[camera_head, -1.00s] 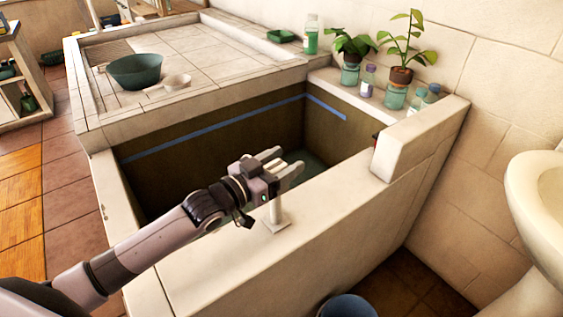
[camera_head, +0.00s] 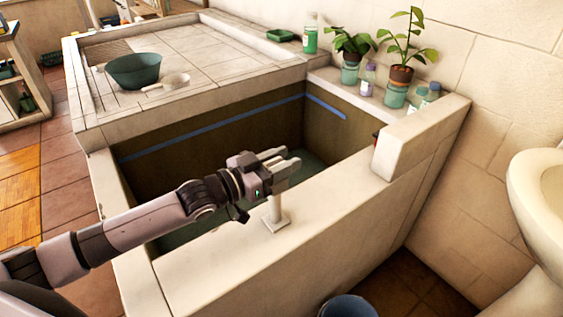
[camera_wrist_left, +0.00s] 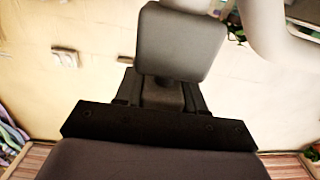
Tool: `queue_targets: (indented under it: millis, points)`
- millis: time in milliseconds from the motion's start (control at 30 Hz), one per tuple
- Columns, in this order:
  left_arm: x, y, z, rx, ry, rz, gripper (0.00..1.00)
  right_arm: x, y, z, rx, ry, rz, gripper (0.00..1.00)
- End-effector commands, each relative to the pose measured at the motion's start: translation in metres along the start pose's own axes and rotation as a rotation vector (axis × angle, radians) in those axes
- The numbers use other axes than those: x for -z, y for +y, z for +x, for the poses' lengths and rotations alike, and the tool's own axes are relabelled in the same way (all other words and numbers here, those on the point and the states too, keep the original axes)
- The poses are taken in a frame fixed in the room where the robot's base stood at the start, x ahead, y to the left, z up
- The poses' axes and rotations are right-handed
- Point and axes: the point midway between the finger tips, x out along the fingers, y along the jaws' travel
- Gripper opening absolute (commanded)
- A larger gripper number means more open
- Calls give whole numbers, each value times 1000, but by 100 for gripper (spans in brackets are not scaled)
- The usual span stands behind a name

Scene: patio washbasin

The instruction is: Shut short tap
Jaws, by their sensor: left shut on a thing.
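The short tap (camera_head: 275,211) is a pale post on a square foot, upright on the near rim of the basin. Its top is hidden behind my left gripper (camera_head: 283,160). My left arm reaches in from the left over the basin, and the gripper is shut on the tap's upper part. The fingers point to the right, along the near rim. In the left wrist view, a grey block with rounded corners (camera_wrist_left: 180,42) stands in front of the dark gripper body; I cannot clearly make out the tap there. My right gripper is not in view.
The basin (camera_head: 215,133) has a blue stripe inside. Its raised tiled top holds a green bowl (camera_head: 133,71) and a pale scoop (camera_head: 172,82). Plants and bottles line the far right ledge. A white sink (camera_head: 538,190) stands at right, and a blue bucket (camera_head: 348,308) below.

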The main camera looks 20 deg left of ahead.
Motion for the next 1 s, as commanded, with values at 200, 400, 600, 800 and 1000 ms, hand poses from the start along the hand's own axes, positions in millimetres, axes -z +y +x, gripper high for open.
queue_targets:
  millis: [200, 400, 600, 800, 1000]
  points:
    - [1, 2, 0, -6, 2, -3, 8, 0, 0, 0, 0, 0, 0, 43]
    - [1, 1, 0, -5, 2, -2, 60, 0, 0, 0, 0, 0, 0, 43]
    - [0, 0, 0, -3, 0, -2, 60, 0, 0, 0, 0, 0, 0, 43]
    - [-1, 0, -11, -2, -2, -2, 60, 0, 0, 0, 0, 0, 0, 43]
    - [-2, 0, -41, -3, -3, -2, 60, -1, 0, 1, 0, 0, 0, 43]
